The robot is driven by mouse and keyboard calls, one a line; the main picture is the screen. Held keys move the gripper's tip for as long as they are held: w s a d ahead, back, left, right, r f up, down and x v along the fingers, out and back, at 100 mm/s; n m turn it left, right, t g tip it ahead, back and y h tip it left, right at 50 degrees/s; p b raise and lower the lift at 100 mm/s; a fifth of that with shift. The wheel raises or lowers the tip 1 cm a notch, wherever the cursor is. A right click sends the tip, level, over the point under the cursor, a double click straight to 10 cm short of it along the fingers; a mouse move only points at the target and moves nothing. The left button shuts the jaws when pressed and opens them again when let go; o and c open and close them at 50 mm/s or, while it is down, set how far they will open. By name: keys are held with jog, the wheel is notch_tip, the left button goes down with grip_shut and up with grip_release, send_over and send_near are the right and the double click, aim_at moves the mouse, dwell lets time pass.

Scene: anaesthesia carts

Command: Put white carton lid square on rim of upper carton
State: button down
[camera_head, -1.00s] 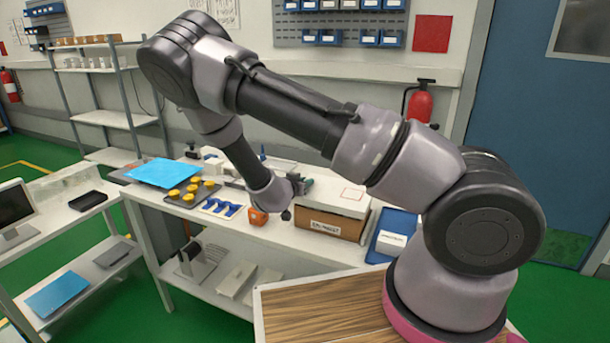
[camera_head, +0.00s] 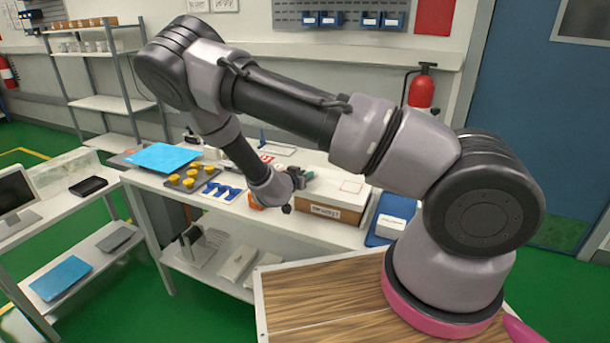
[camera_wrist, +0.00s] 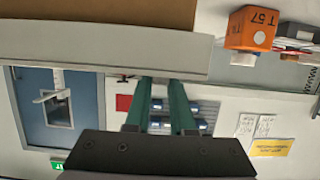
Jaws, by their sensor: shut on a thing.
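The white carton lid (camera_head: 345,186) lies over the brown upper carton (camera_head: 312,208) on the white bench, right of my gripper (camera_head: 303,179). In the wrist view my gripper (camera_wrist: 163,82) has its green fingers shut at the edge of the lid (camera_wrist: 100,48). The brown carton wall (camera_wrist: 100,10) shows directly past that edge in this upside-down view. The lid looks roughly in line with the carton. I cannot tell whether it rests fully on the rim. The carton's far side is hidden.
An orange box (camera_wrist: 250,30) stands close to the carton, partly behind my arm in the head view. On the right, a blue tray (camera_head: 374,236) holds a white box (camera_head: 391,226). Yellow-topped pieces (camera_head: 190,183) and a blue sheet (camera_head: 162,157) lie left on the bench.

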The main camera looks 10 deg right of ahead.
jog(key=shift+f, duration=0.15)
jog(key=c, duration=0.7)
grip_release()
jog(key=v, duration=1)
jog(key=shift+s+a, duration=0.25)
jog(key=shift+s, duration=0.05)
